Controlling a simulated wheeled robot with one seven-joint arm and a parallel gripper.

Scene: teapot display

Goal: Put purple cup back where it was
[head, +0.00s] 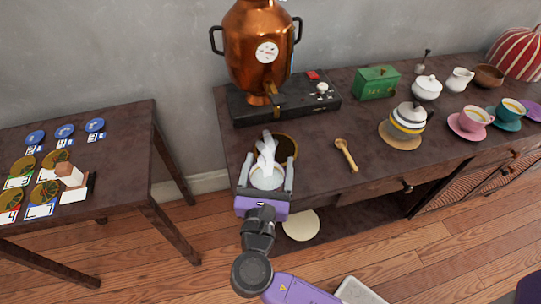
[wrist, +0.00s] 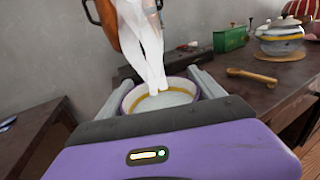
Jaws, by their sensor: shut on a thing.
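My gripper (head: 268,162) is shut on a cup (head: 268,183) near the table's front left edge, in front of the copper samovar. In the wrist view the cup (wrist: 160,101) sits between my fingers, upright, with a pale lilac rim, a yellow band inside and pale contents. A white twisting plume (wrist: 145,50) stands over the cup; I cannot tell whether it is steam or liquid. A purple saucer (head: 533,111) is cut off by the right edge of the head view; its visible part is bare. Whether the cup touches the table is hidden.
The samovar (head: 259,45) stands on a dark box. Rightward are a wooden spoon (head: 346,154), a striped teapot (head: 409,118), a pink cup (head: 474,118) and a teal cup (head: 511,110). A card table (head: 120,150) is at left.

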